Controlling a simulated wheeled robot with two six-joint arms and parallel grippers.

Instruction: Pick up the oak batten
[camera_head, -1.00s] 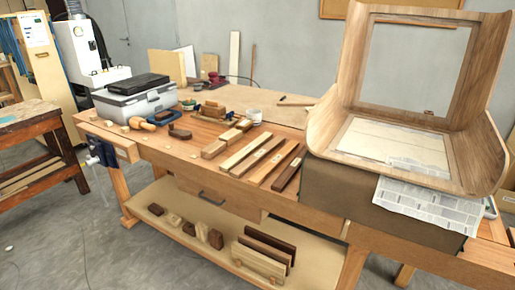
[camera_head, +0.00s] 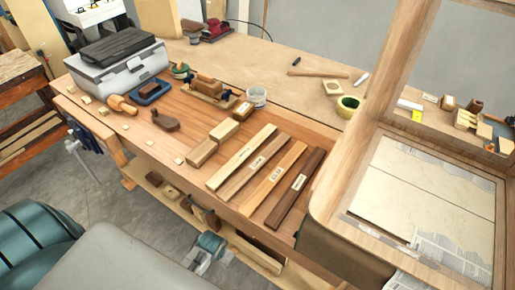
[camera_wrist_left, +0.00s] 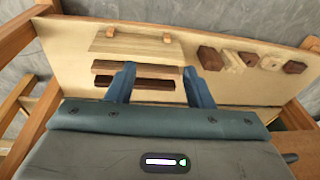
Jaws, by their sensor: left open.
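Several long wooden battens lie side by side on the workbench in the head view: a pale one (camera_head: 242,157), a mid-brown one (camera_head: 246,178), a golden one (camera_head: 273,181) and a dark brown one (camera_head: 296,187). Small labels show on some, too small to read, so I cannot tell for sure which is oak. My left gripper (camera_wrist_left: 160,68) is open and empty in the wrist view, facing the lower shelf. In the head view, part of it (camera_head: 208,246) shows low in front of the bench, below the battens. My right gripper is out of view.
The lower shelf (camera_wrist_left: 75,52) holds boards and several small blocks. A grey toolbox (camera_head: 120,75) is at the back left.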

